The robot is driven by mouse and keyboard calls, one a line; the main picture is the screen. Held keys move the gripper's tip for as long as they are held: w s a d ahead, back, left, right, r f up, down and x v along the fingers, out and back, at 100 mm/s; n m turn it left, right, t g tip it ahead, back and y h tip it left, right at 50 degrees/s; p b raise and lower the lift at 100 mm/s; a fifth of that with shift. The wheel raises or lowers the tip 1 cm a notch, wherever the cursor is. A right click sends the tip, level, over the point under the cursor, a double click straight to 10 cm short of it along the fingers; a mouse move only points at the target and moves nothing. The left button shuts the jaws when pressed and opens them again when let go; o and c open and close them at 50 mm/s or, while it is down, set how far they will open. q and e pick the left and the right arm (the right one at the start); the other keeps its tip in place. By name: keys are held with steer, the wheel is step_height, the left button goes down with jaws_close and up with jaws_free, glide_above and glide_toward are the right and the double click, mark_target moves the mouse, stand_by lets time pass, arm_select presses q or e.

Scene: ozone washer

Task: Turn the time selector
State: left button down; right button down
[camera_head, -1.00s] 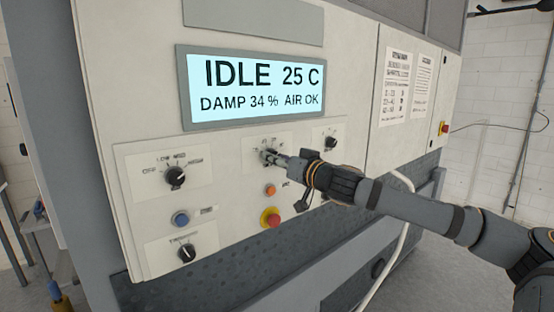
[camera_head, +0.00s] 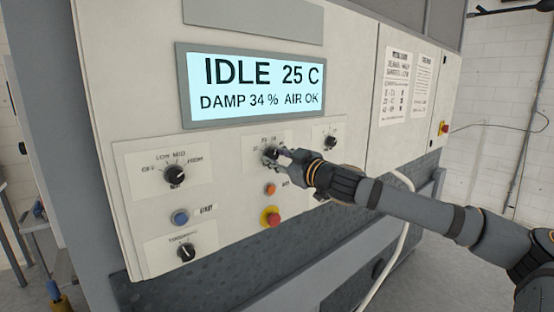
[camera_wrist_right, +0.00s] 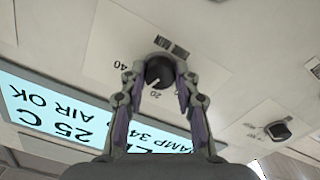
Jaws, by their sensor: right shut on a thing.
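The time selector (camera_head: 270,152) is a black round knob on a pale label plate, below the display and in the middle of the upper row of controls. In the right wrist view the knob (camera_wrist_right: 159,71) shows a white pointer line, with 20 and 40 printed around it. My right gripper (camera_head: 277,157) is at this knob. In the wrist view its two fingers (camera_wrist_right: 160,82) lie on either side of the knob and are shut on it. The fingers hide part of the plate. My left gripper is not in view.
The display (camera_head: 258,86) reads IDLE, 25 C, DAMP 34 %, AIR OK. Other knobs sit left (camera_head: 175,174), right (camera_head: 330,142) and lower left (camera_head: 186,252). A blue button (camera_head: 180,218), an orange button (camera_head: 270,189) and a red stop button (camera_head: 270,217) are close by.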

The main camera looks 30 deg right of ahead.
steer(key=n, duration=0.3)
steer(key=shift+n, duration=0.3)
steer(key=shift+n+b, duration=0.5)
steer(key=shift+n, duration=1.3)
steer(key=c, duration=1)
jaws_free()
steer(key=shift+d+r, duration=0.1)
steer(key=shift+r, duration=0.05)
